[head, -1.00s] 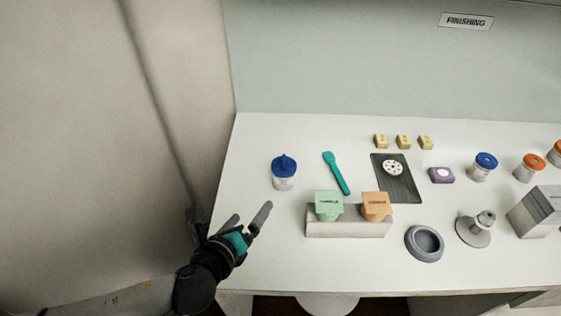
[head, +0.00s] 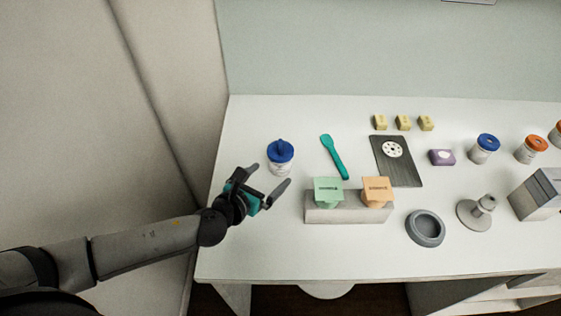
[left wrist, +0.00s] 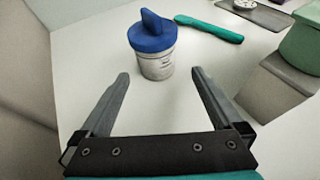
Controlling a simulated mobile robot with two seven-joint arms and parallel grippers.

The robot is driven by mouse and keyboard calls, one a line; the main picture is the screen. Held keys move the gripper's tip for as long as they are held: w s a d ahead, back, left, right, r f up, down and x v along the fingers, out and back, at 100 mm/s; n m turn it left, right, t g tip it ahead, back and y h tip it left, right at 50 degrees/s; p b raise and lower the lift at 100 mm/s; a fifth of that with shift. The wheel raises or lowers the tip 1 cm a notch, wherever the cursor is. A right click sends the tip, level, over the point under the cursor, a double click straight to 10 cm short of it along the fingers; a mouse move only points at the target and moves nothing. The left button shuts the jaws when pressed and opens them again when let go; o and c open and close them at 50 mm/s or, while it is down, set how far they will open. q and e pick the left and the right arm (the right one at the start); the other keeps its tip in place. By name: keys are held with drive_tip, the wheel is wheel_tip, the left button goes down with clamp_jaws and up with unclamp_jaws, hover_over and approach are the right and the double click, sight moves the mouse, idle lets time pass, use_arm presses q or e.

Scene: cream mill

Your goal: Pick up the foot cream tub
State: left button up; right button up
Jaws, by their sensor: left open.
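My left gripper (head: 270,176) is open and empty, just in front of this tub. In the left wrist view the same tub (left wrist: 157,66) stands beyond the fingertips, roughly centred between the two spread fingers (left wrist: 160,78), not touching them. My right gripper is not in view.
A teal spatula (head: 334,157) lies right of the tub. A grey block (head: 347,214) holds a green and an orange container. Another blue-lidded tub (head: 484,149) and orange-lidded tubs stand farther right. A wall borders the table's left side.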

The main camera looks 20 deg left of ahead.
sight(275, 168)
use_arm(q)
drive_tip(key=shift+a+b+x, duration=0.15)
drive_tip(key=shift+b+x, duration=0.1)
drive_tip(key=shift+x, duration=1.25)
drive_tip(key=shift+a+b+x, duration=0.1)
drive_tip(key=shift+b+x, duration=0.15)
drive_tip(key=shift+x, duration=1.25)
drive_tip(key=shift+r, duration=0.1)
clamp_jaws()
